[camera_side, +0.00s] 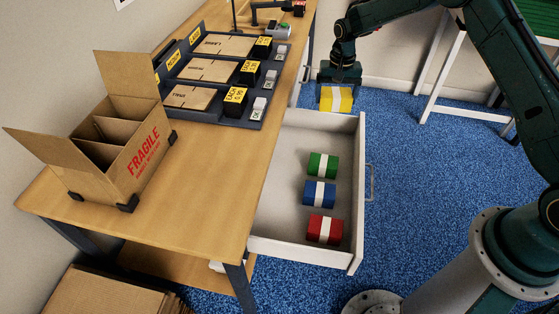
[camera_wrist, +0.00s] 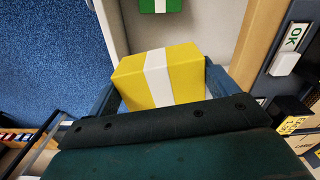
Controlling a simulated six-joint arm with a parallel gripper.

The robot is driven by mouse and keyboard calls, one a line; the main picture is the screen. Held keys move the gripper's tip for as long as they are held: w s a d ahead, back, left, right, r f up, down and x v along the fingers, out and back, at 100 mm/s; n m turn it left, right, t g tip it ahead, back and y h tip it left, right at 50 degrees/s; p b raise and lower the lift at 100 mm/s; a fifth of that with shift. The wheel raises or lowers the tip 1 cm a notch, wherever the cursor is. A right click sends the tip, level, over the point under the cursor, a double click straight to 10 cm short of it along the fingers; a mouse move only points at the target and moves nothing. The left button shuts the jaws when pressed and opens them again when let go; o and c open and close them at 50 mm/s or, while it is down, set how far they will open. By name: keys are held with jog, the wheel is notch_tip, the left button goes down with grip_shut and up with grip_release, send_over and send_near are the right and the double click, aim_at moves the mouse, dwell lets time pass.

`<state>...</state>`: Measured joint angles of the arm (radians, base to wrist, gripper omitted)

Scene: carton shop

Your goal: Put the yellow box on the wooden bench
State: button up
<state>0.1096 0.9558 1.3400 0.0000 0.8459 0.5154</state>
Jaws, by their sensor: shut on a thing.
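The yellow box (camera_side: 336,98) with a white band is held in my gripper (camera_side: 338,80), above the far end of the open drawer in the side view. In the wrist view the yellow box (camera_wrist: 160,75) sits between the two fingers of my gripper (camera_wrist: 163,88), which is shut on it. The wooden bench (camera_side: 205,165) stands to the left of my gripper, and its top has a bare stretch at the front and along the drawer side. A strip of the bench also shows at the right of the wrist view.
The pulled-out drawer (camera_side: 282,205) holds a green box (camera_side: 322,165), a blue box (camera_side: 319,193) and a red box (camera_side: 322,229). A divided FRAGILE carton (camera_side: 125,160) with raised flaps and a dark rack (camera_side: 175,112) of flat cartons stand on the bench.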

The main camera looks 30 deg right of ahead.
aim_at(335, 88)
jog(key=s+a+r+n, duration=0.2)
jog(key=s+a+n, duration=0.1)
jog(key=s, duration=0.5)
jog(key=s+a+r+n, duration=0.2)
jog(key=s+a+n, duration=0.1)
jog(key=s, duration=0.5)
jog(key=shift+s+n, duration=0.15)
jog(key=shift+n, duration=0.45)
jog(key=shift+a, duration=0.1)
jog(key=w+d+f+m, duration=0.1)
jog(key=w+d+m, duration=0.1)
jog(key=w, duration=0.4)
jog(key=w+d+f+m, duration=0.2)
jog(key=w+d+m, duration=0.1)
jog(key=w, duration=0.3)
jog(key=w+d+f+m, duration=0.1)
jog(key=w+d+m, duration=0.1)
jog(key=w, duration=0.4)
jog(key=shift+d+f+m, duration=0.2)
jog(key=shift+f+m, duration=0.15)
jog(key=shift+m, duration=0.25)
jog(key=shift+w+d+f+m, duration=0.15)
jog(key=shift+w+d+m, duration=0.2)
jog(key=shift+w, duration=0.1)
jog(key=shift+f, duration=0.1)
notch_tip(335, 88, down, 15)
jog(key=shift+f, duration=0.1)
jog(key=shift+f, duration=0.1)
